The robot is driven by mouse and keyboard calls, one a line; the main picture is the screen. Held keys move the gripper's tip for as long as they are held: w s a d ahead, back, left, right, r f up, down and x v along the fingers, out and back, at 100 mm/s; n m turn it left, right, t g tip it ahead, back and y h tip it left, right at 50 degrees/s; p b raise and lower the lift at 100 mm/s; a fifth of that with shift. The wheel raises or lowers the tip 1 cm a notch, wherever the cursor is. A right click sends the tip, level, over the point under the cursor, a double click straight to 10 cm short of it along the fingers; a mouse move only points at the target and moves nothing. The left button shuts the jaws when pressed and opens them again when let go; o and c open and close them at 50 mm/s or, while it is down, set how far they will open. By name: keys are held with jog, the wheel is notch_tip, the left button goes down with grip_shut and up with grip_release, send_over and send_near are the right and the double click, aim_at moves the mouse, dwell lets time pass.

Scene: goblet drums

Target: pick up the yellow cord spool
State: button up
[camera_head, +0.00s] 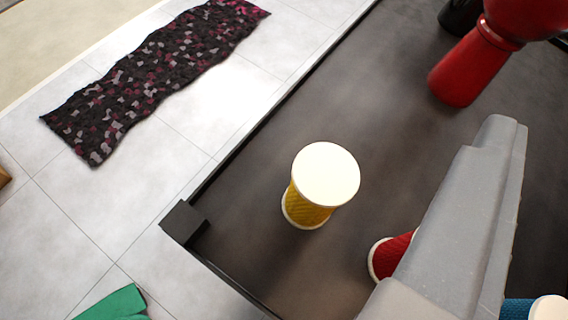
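The yellow cord spool (309,207) stands upright on the dark tabletop (330,110), near its left corner. It has a white round top and a white lower rim, with yellow cord wound between. My gripper (499,128) is the grey shape at the right, reaching up from the bottom edge. It is to the right of the yellow spool and apart from it in the picture. Its two fingers cannot be told apart, so its opening does not show.
A red cord spool (389,256) is partly hidden behind my gripper. A blue spool (517,309) is cut off at bottom right. A red goblet drum (471,66) stands at upper right, beside a black object (459,16). A patterned rug (150,75) lies on the tiled floor.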

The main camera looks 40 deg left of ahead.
aim_at(311, 202)
jog(key=s+a+f+g+y, duration=0.2)
jog(key=s+f, duration=0.1)
jog(key=f, duration=0.4)
jog(key=s+a+f+g+y, duration=0.2)
jog(key=s+f+y, duration=0.1)
jog(key=f, duration=0.5)
jog(key=shift+n+t, duration=0.3)
jog(key=x, duration=0.7)
jog(key=shift+w+a+f, duration=0.15)
jog(key=shift+w, duration=0.2)
jog(key=shift+b+x, duration=0.55)
jog(key=shift+x, duration=2.35)
jog(key=shift+w, duration=0.1)
jog(key=c, duration=1.1)
